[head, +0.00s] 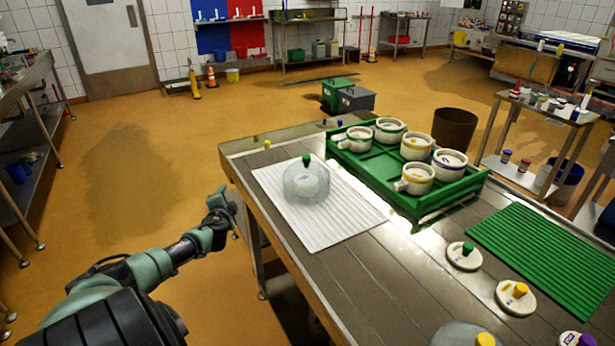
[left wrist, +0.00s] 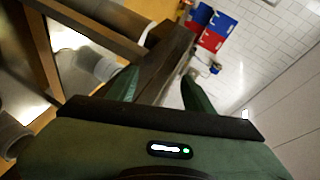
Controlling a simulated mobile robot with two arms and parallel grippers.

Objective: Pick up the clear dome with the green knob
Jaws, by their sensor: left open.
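The clear dome (head: 292,186) with the green knob (head: 306,159) stands on a white ribbed mat (head: 338,226) on the table's left part. A pale round thing shows through it. My left gripper (head: 225,207) is out over the floor just left of the table edge, apart from the dome and to its left. In the left wrist view the two green fingers of my left gripper (left wrist: 160,88) are spread with nothing held between them; the dome does not show there. My right gripper is not in view.
A green crate (head: 372,178) with several white moulds stands right of the mat. Lids with green (head: 464,255) and yellow knobs (head: 516,297) lie nearer, beside a green ribbed mat (head: 545,262). Another clear dome (head: 455,334) with a yellow knob is at the bottom edge.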

